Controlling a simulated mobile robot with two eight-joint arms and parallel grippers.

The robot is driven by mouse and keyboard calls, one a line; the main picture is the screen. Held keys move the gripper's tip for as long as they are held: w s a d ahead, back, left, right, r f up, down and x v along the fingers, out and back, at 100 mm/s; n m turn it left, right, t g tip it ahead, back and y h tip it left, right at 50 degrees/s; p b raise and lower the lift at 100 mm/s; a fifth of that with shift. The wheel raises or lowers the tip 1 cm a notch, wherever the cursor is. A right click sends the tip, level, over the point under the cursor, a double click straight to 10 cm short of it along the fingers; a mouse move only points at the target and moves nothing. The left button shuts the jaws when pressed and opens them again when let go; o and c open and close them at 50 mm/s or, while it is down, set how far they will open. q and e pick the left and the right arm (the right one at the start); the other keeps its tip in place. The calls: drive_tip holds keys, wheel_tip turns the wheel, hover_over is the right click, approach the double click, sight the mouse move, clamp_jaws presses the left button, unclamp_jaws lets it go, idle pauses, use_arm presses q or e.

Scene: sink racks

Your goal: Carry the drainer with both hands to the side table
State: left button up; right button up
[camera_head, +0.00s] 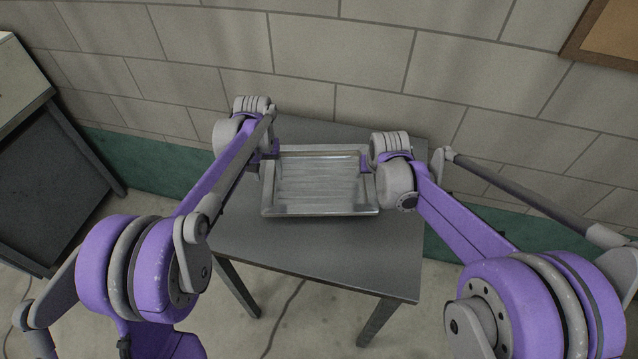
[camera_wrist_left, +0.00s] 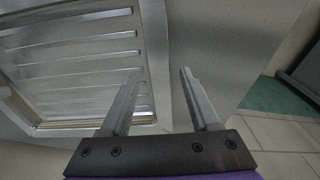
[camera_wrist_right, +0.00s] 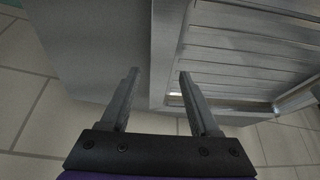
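The drainer (camera_head: 318,185) is a shallow, ribbed metal tray. It appears to lie flat on the dark grey side table (camera_head: 305,255). My left gripper (camera_head: 271,150) is at its left side, and my right gripper (camera_head: 365,162) is at its right side. In the left wrist view, my left gripper's fingers (camera_wrist_left: 160,73) are apart, one on each side of the drainer's rim (camera_wrist_left: 155,50). In the right wrist view, my right gripper's fingers (camera_wrist_right: 158,73) are also apart around the opposite rim (camera_wrist_right: 166,45). Actual finger contact is unclear. My arms partly hide the drainer's side edges.
A block wall (camera_head: 340,60) with a green lower band stands just behind the table. A dark cabinet or counter (camera_head: 50,170) stands at the far left. A brown-framed board (camera_head: 605,35) hangs at upper right. The table's front part is bare.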

idle(0.4)
drive_tip(key=shift+r, duration=0.15)
use_arm(q)
wheel_tip(320, 180, up, 12)
drive_tip(key=shift+s, duration=0.45)
use_arm(e)
drive_tip(key=v, duration=1.2)
